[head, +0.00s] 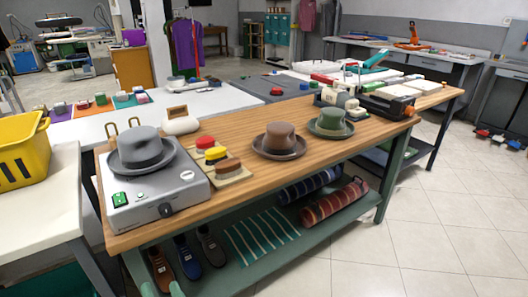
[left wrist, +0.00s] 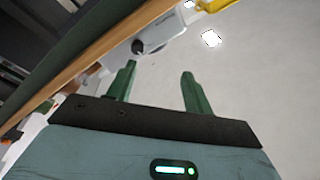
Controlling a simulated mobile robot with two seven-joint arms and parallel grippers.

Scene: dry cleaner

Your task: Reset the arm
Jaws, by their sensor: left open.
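My left gripper (left wrist: 158,72) shows in the left wrist view with its two green fingers spread apart. Nothing is between the fingers; only a pale grey surface shows behind them. The wooden edge of the workbench (left wrist: 95,72) runs diagonally to the left of the fingers, apart from them. In the head view at most a small green tip shows at the bottom edge, in front of the bench's lower shelf. My right gripper is in neither view.
The wooden workbench (head: 225,196) holds a grey hat (head: 140,147) on a white hot plate (head: 182,188), a brown hat (head: 279,139) and a green hat (head: 331,121). A yellow basket (head: 22,147) stands at left.

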